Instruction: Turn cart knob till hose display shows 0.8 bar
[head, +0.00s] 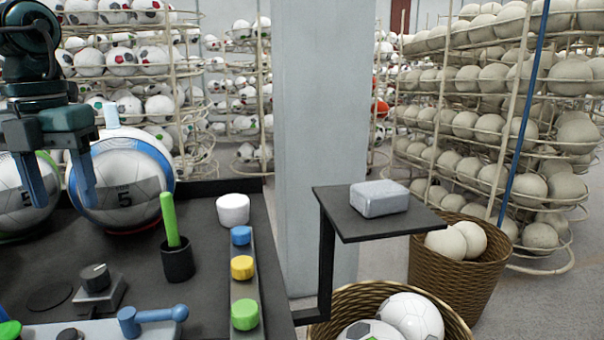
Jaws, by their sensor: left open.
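A dark round knob (95,277) with a light mark on its top sits on a small grey block on the black cart top (210,270), at the lower left. I cannot read any setting on it. My left gripper (64,200) is open and empty, its two blue fingers pointing down. It appears above and behind the knob in the picture, in front of the balls. A white and grey ball marked 5 (125,185) stands behind its right finger, with a light blue piece (111,115) on top. I see no readable pressure display. My right gripper is out of view.
A green stick stands in a black cup (178,262). A strip carries blue, yellow and green caps (244,315), near a white round piece (233,209). A blue lever (153,318) lies in front. A shelf holds a grey block (379,198). Ball baskets (450,265) stand right.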

